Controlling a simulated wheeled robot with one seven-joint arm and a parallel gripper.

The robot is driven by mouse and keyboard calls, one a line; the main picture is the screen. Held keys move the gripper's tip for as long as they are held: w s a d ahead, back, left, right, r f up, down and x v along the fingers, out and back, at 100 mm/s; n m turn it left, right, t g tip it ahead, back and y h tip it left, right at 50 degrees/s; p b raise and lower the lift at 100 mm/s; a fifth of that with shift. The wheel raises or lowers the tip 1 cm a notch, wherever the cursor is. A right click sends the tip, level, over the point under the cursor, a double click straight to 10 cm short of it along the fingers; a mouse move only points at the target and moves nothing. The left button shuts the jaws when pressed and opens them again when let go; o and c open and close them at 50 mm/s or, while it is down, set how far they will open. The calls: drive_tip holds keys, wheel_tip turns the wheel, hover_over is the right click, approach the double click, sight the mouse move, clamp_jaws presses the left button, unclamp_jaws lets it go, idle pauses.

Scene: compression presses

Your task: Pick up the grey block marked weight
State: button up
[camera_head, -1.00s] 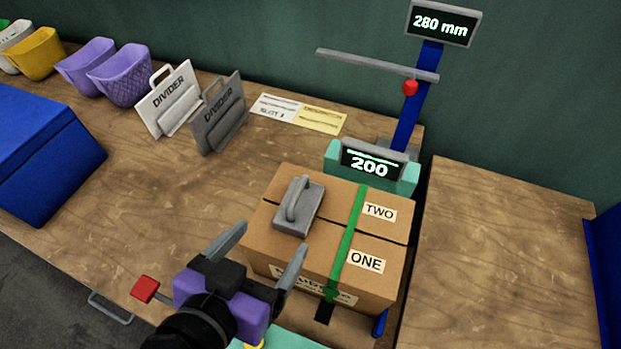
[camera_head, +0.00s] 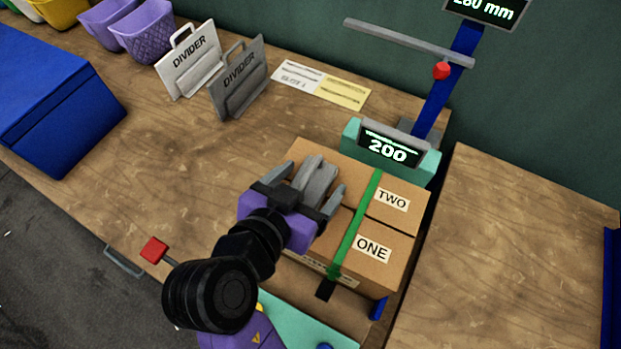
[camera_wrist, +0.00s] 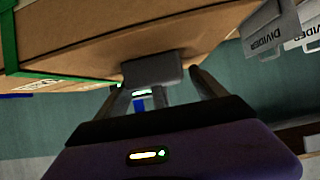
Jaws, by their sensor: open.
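The grey block (camera_head: 316,177) with a raised handle sits on top of the cardboard box at its left part. Its word marking cannot be read. My gripper (camera_head: 305,181) is open, with one finger on each side of the block's handle in the head view, and it hides the lower part of the block. In the wrist view the grey block (camera_wrist: 152,70) shows against the box, beyond and between the two fingers of my gripper (camera_wrist: 165,85). I cannot tell whether the fingers touch it.
The cardboard box (camera_head: 400,222), labelled ONE and TWO, has a green strap (camera_head: 357,225). Behind it stands a teal display (camera_head: 390,152) reading 200 and a blue post (camera_head: 450,80) with a grey bar. Two dividers (camera_head: 240,78) stand left. Bare table lies left of the box.

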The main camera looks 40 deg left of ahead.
sight(311, 170)
drive_tip(key=shift+w+f, duration=0.1)
drive_tip(key=shift+w, duration=0.05)
clamp_jaws()
drive_tip(key=shift+a+r, duration=0.1)
drive_tip(key=shift+r, duration=0.1)
drive_tip(key=shift+r, duration=0.1)
wheel_tip(311, 170, up, 20)
drive_tip(key=shift+f+p, duration=0.2)
drive_tip(key=shift+p, duration=0.1)
idle(0.5)
